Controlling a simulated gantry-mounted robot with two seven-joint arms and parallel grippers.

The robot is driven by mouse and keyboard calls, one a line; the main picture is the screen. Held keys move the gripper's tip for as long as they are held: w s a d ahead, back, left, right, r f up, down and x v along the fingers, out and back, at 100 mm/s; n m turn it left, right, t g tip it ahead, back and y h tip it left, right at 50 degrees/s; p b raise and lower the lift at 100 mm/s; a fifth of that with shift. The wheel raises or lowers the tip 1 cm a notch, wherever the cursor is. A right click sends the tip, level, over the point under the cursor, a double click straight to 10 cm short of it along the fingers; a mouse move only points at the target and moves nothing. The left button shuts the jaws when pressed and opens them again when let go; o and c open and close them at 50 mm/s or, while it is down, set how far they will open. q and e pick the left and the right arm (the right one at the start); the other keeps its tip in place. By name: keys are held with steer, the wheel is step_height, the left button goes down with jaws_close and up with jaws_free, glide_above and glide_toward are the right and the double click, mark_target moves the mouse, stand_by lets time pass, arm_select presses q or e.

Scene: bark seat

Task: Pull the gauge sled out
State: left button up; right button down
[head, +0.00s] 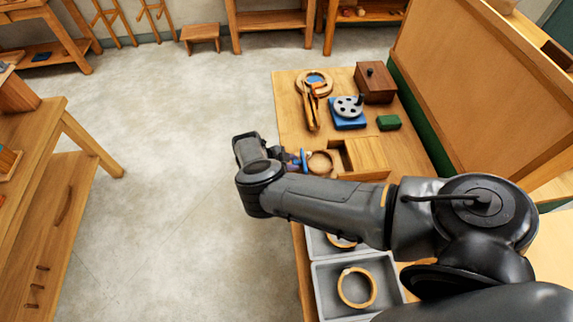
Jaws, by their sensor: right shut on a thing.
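My right arm reaches in from the right across the bench. Its gripper (290,158) is at the bench's left edge, partly hidden behind my wrist. It is shut on what appears to be the front part of the gauge sled, by a wooden ring (320,162). Just right of the ring is a pale wooden housing (366,153) with a dark opening on its left side. My forearm hides the near side of this area, and I cannot tell how far the sled is out. My left gripper is out of view.
On the bench (290,100) stand a round ring dial (314,82), a blue block with a grey wheel (348,112), a dark wooden box (375,84) and a green block (388,122). A grey tray (330,283) holds a wooden ring (356,287). Open floor lies left.

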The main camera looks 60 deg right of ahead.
steer(key=shift+w+a, duration=0.15)
steer(key=shift+w, duration=0.05)
steer(key=c, duration=1.1)
jaws_free()
steer(key=o, duration=0.3)
steer(key=shift+w, duration=0.1)
steer(key=shift+v, duration=5.35)
